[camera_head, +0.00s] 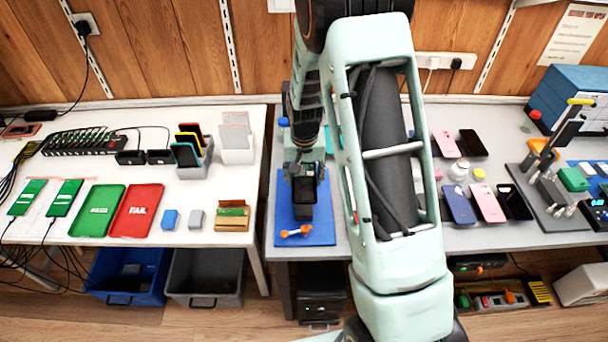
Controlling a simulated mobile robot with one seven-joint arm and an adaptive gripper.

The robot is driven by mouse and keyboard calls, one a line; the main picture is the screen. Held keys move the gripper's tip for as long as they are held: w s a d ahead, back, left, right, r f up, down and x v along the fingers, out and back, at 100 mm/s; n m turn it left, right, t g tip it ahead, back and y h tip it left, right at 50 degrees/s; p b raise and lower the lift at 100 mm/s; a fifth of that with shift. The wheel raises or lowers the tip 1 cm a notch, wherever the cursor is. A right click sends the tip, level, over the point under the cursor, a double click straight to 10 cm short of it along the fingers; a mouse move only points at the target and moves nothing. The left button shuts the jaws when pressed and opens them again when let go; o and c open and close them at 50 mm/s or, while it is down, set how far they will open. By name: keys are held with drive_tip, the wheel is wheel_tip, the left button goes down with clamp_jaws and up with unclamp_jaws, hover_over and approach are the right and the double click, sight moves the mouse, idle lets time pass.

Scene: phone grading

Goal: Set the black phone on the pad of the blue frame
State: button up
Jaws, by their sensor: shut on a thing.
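My gripper (303,174) points down over the blue frame (325,230) on the grey bench, left of my arm. It is shut on a dark, upright slab that looks like the black phone (303,192). The phone is small here and partly covered by the fingers. Below it a black block, seemingly the pad (302,212), shows on the blue frame. I cannot tell whether phone and pad touch.
My arm hides the middle of the bench. To the right lie a blue phone (458,204), a pink phone (488,203) and other dark phones (514,202). A grey clamp fixture (550,195) stands further right. A white table (90,258) with trays is at left.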

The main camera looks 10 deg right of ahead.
drive_tip(key=shift+f+b, duration=1.65)
drive_tip(key=shift+f, duration=1.15)
drive_tip(key=shift+f+b, duration=0.8)
drive_tip(key=shift+f, duration=0.15)
drive_tip(key=shift+f+b, duration=0.4)
drive_tip(key=shift+b, duration=0.5)
drive_tip(key=o, duration=1.4)
drive_tip(key=shift+c, duration=0.2)
drive_tip(key=shift+o, duration=0.6)
drive_tip(key=shift+o, duration=1.2)
drive_tip(key=shift+r+p, duration=0.35)
drive_tip(key=shift+r, duration=0.35)
